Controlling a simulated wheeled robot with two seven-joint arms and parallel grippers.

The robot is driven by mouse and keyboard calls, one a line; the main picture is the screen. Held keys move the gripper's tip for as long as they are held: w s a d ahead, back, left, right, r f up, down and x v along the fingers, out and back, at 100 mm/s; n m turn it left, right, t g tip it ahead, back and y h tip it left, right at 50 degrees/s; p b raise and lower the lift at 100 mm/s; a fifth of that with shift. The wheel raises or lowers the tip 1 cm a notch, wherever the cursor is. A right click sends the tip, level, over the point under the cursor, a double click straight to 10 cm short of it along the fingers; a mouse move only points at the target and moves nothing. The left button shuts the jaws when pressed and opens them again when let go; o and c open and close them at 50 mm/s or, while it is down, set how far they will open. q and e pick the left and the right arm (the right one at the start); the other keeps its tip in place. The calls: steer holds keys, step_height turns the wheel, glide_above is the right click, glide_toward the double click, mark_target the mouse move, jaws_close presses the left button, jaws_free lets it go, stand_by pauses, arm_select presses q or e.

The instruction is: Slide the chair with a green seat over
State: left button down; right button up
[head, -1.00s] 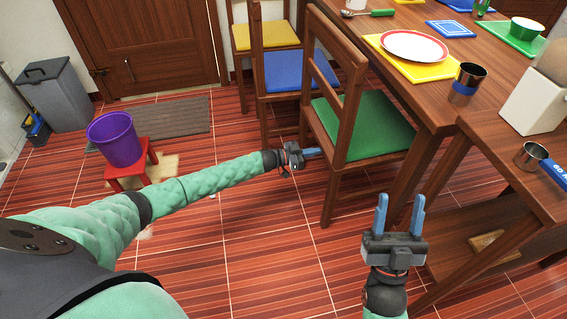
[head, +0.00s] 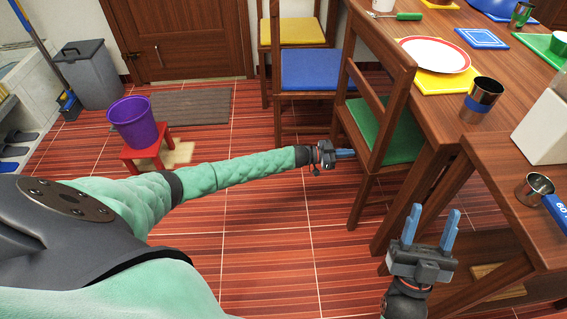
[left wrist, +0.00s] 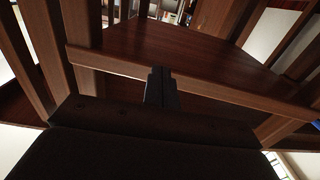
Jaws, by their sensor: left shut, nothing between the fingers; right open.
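The wooden chair with a green seat (head: 402,139) stands at the near side of the dining table, its back toward the left. My left gripper (head: 345,153) is shut and empty, its fingertips close to the chair's left side at about seat height. In the left wrist view my shut fingers (left wrist: 161,88) point at a dark wooden rail (left wrist: 200,76) with a wooden panel behind it. I cannot tell whether the fingers touch the rail. My right gripper (head: 432,222) is open and empty, in front of the table.
Chairs with a blue seat (head: 310,70) and a yellow seat (head: 292,32) stand behind the green one. The wooden table (head: 440,107) holds a plate (head: 435,54) and metal cups. A purple bucket (head: 133,122) sits on a red stool (head: 146,156). The tiled floor (head: 262,235) in front is clear.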

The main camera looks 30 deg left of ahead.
arm_select(q)
steer(key=p+v, duration=0.3)
steer(key=v, duration=0.7)
steer(key=shift+a, duration=0.15)
steer(key=shift+s, duration=0.1)
